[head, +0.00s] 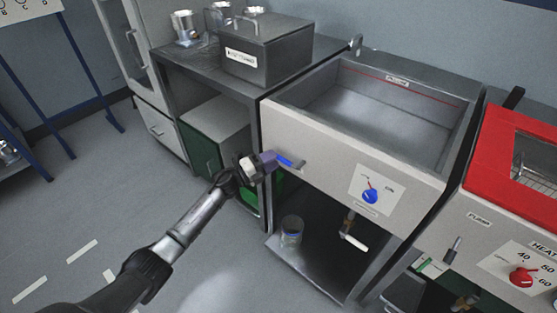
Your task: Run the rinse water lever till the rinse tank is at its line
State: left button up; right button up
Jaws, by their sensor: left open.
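The rinse tank (378,111) is the open steel basin in the middle of the head view. A red line (365,73) runs along its inner back wall, by a small label. I cannot make out a water level in it. A blue lever (286,161) sticks out of the tank's front panel at the left. My left gripper (267,161) is open at the lever's left end. I cannot tell whether it touches the lever. My right gripper is out of view.
A blue knob (370,196) is on the tank's front panel. Below are a glass jar (292,230) and a pipe with a white handle (354,241). A red-rimmed tank (486,142) stands at right, a grey lidded box (265,55) on the left bench.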

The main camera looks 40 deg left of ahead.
pick_arm(q)
jog(key=shift+b+x, duration=0.3)
jog(key=shift+x, duration=1.15)
grip_shut()
